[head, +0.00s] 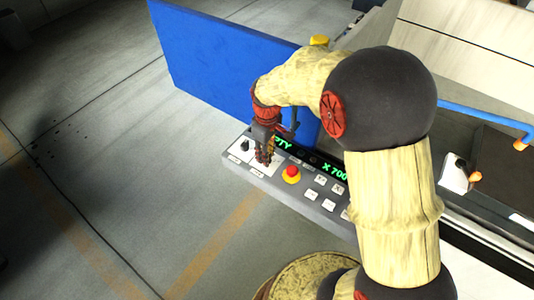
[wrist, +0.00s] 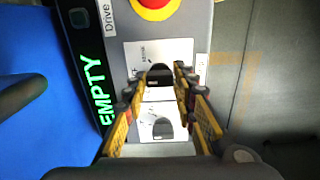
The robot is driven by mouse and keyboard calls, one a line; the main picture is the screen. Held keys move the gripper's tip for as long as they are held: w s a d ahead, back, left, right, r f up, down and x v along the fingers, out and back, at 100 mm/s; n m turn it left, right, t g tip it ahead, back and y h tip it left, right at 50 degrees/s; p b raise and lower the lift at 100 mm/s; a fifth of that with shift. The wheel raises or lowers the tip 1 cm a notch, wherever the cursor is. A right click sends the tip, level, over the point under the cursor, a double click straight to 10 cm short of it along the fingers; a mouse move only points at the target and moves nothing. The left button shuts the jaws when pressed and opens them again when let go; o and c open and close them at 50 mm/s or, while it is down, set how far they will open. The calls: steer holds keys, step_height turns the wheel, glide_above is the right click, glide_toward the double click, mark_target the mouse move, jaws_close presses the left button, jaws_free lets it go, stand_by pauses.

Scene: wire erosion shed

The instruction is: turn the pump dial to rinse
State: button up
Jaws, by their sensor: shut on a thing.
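In the wrist view my gripper (wrist: 167,82) has its yellow-sided fingers closed on the two sides of a black dial (wrist: 160,74) on a white plate. Small marks and a word are printed on the plate, too small to read surely. I cannot read which dial is the pump dial. A second black dial (wrist: 163,127) on its own plate lies between the fingers, nearer the palm, and looks untouched. In the head view my gripper (head: 265,157) points down at the control panel (head: 235,163), and its fingers hide the held dial. The other dial (head: 245,146) shows to the left.
A red emergency stop button (head: 291,174) on a yellow base sits close to the right of my gripper; it also shows in the wrist view (wrist: 155,5). Several labelled buttons (head: 323,180) lie further right. A blue panel (head: 220,65) stands behind. Open floor lies left.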

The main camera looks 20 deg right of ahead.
steer(key=shift+m+p, duration=0.3)
steer(key=shift+p, duration=0.05)
steer(key=m+p, duration=0.4)
steer(key=shift+r+m, duration=0.15)
steer(key=shift+m, duration=0.25)
steer(key=m+p, duration=0.3)
steer(key=m, duration=0.2)
steer(key=shift+m, duration=0.3)
steer(key=o, duration=1.1)
step_height(320, 180, up, 12)
steer(key=shift+f, duration=0.15)
stand_by(0.4)
